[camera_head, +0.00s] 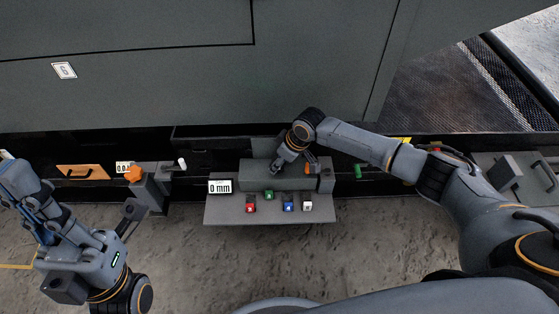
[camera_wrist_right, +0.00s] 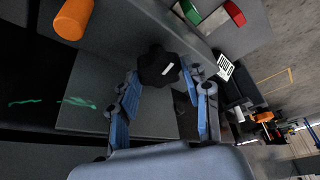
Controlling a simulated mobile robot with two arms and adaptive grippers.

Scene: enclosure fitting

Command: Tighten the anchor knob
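The black lobed knob with a white mark (camera_wrist_right: 158,70) sits on a grey block face in the right wrist view. My right gripper (camera_wrist_right: 161,76) has its two blue-padded fingers apart, one on each side of the knob's near edge. I cannot tell if either pad touches it. In the head view my right gripper (camera_head: 282,163) reaches down onto the grey block (camera_head: 261,182) on the central shelf and hides the knob. My left gripper (camera_head: 35,205) is at the left edge of the head view, away from the block; its finger opening is unclear.
A display reading 0 mm (camera_head: 220,186) stands left of the block. Red (camera_head: 251,207), green (camera_head: 269,194), blue (camera_head: 288,206) and white (camera_head: 307,206) buttons are on the shelf (camera_head: 225,213). An orange cylinder (camera_wrist_right: 73,18) is near the knob. The large grey enclosure (camera_head: 180,90) stands behind.

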